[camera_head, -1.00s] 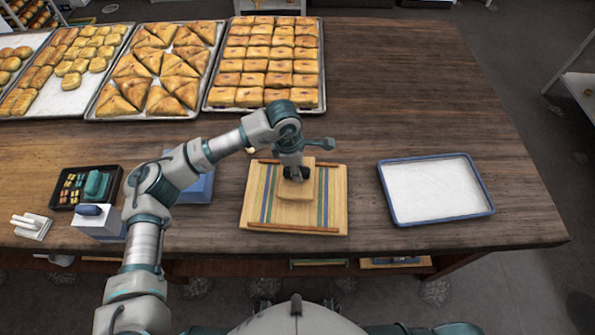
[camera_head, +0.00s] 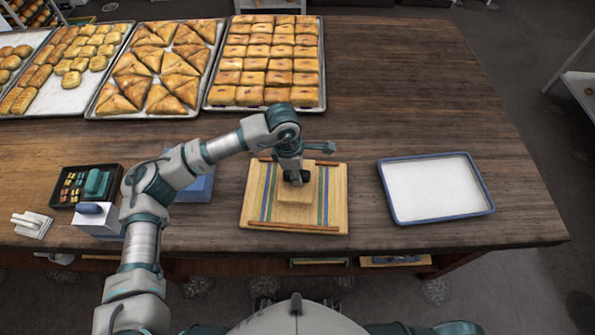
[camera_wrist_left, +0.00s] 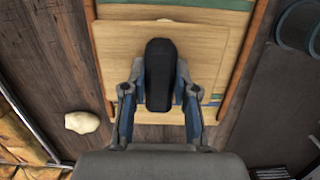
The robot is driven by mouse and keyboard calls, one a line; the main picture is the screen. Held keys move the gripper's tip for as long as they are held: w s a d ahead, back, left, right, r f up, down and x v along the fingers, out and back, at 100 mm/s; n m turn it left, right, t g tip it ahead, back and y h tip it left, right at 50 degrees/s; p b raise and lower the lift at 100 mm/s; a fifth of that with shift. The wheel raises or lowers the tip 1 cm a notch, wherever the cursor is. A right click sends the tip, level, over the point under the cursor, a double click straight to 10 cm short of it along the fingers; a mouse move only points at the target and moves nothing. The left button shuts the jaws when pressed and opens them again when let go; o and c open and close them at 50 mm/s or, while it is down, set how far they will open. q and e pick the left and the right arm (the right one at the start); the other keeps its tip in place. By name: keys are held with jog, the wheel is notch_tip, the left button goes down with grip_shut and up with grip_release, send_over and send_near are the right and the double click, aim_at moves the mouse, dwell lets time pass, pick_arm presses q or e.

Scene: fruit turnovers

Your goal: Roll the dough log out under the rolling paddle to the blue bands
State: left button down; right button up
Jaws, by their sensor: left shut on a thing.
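The rolling paddle (camera_head: 296,214) is a flat wooden square with a black upright handle (camera_wrist_left: 160,72). It lies over the middle of the wooden board (camera_head: 253,207), which has blue bands (camera_head: 267,193) and green bands running front to back. My left gripper (camera_head: 293,178) is shut on the paddle's handle from above. The wrist view shows its fingers (camera_wrist_left: 160,95) on both sides of the handle. My right gripper is not in view.
Wooden rails (camera_head: 293,226) edge the board at front and back. A blue-rimmed white tray (camera_head: 390,205) stands to the right. A pale dough lump (camera_wrist_left: 82,122) lies on the table beside the board. Pastry trays (camera_head: 322,100) fill the back left; the back right is clear.

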pick_arm(q)
jog(key=shift+s, duration=0.5)
jog(key=shift+s+a+f, duration=0.1)
jog(key=shift+s, duration=0.4)
dwell(0.4)
